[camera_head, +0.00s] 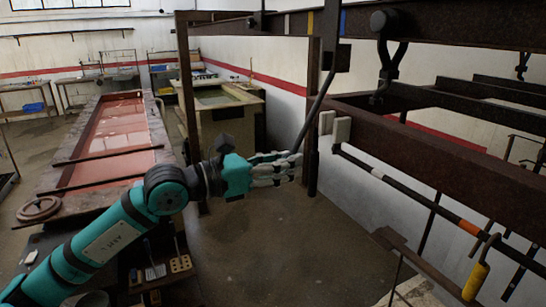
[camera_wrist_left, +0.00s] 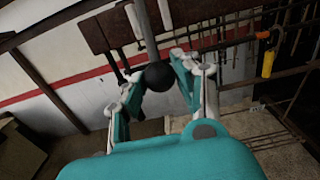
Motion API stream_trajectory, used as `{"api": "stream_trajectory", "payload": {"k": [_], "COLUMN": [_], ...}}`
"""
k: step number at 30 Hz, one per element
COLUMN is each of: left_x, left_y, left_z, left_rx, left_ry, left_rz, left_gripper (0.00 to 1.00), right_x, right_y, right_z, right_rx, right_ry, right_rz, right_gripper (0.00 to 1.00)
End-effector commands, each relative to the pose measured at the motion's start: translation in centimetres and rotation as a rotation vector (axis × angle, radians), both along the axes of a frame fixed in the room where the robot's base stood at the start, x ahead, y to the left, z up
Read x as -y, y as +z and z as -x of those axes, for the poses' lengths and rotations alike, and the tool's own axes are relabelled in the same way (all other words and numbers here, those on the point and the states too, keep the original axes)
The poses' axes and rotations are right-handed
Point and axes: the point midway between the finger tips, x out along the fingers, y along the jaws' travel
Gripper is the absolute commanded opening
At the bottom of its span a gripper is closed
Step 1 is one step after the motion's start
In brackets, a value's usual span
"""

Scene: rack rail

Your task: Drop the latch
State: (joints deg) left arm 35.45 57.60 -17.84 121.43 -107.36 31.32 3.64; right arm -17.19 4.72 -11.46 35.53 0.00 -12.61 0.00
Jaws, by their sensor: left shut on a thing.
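My left gripper (camera_head: 292,168) reaches in from the left and is shut on the lower end of a dark lever (camera_head: 318,105). The lever slants up and right to a dark block (camera_head: 337,58) below the overhead rail. In the left wrist view, a black ball knob (camera_wrist_left: 158,76) sits between the two fingers (camera_wrist_left: 158,85), with the grey lever shaft (camera_wrist_left: 146,30) running up from it. I cannot tell for sure which part is the latch; the lever's pivot is small and dark. My right gripper is not in view.
A rusty beam (camera_head: 430,160) with pale end blocks (camera_head: 341,128) lies right of the gripper. A rusty post (camera_head: 312,80) stands behind the lever. A striped rod (camera_head: 410,195) and a yellow handle (camera_head: 477,281) hang at the lower right. The floor (camera_head: 270,250) below the gripper is clear.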

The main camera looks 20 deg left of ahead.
Motion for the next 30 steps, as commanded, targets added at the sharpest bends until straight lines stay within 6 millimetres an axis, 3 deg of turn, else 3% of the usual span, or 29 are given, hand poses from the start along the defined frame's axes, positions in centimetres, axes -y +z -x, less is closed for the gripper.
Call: {"api": "stream_trajectory", "payload": {"k": [30], "left_x": [4.1], "left_y": [-2.0], "left_z": [-4.9], "left_rx": [-0.003], "left_ry": [0.000], "left_rz": [0.001], "left_gripper": [0.12], "right_x": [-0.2], "right_y": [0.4], "right_z": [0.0], "right_rx": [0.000], "right_ry": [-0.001], "right_rz": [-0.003], "right_gripper": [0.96]}}
